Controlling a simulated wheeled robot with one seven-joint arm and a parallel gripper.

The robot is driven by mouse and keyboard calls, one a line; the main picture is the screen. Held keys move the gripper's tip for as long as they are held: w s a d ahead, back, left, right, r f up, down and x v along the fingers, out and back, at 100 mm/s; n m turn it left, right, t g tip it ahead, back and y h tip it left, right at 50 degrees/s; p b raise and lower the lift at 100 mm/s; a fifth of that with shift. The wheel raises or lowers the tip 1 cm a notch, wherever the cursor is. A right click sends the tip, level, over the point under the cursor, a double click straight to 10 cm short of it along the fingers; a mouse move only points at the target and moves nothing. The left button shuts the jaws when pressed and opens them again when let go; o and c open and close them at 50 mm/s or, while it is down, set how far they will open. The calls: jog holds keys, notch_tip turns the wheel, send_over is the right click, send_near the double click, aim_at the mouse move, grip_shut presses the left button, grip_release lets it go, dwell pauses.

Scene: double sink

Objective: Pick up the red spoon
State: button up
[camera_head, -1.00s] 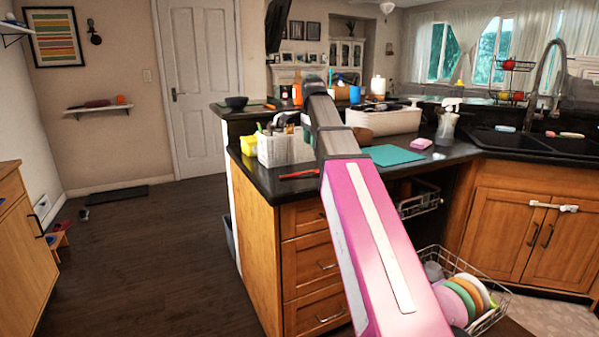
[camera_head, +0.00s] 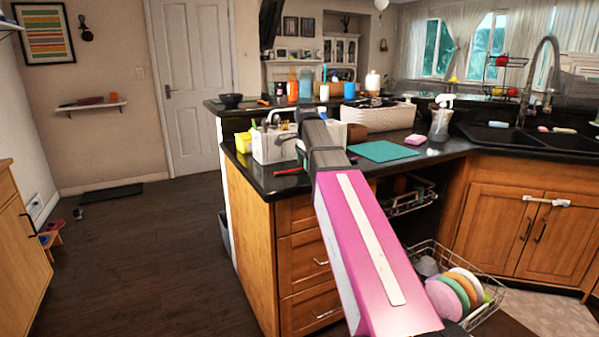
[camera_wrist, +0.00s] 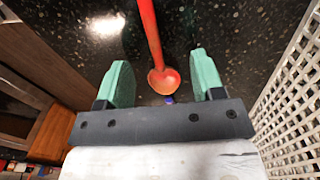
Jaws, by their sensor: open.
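The red spoon (camera_wrist: 154,45) lies on the black speckled counter in the wrist view, its bowl toward my gripper and its handle running up out of the picture. My gripper (camera_wrist: 159,75) is open, with one green finger on each side of the spoon's bowl. The bowl shows between the fingers and apart from both. In the head view a small part of the spoon (camera_head: 289,171) shows at the counter's front corner, left of my arm. My arm hides the rest of it and my gripper there.
A white lattice basket (camera_wrist: 293,100) stands close on the right in the wrist view; it also holds utensils in the head view (camera_head: 272,150). A teal mat (camera_head: 381,151) lies right of my arm. An open dish rack (camera_head: 455,285) juts out below.

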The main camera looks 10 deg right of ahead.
jog(key=shift+f, duration=0.45)
jog(key=c, duration=0.9)
jog(key=shift+c, duration=0.2)
jog(key=shift+r, duration=0.15)
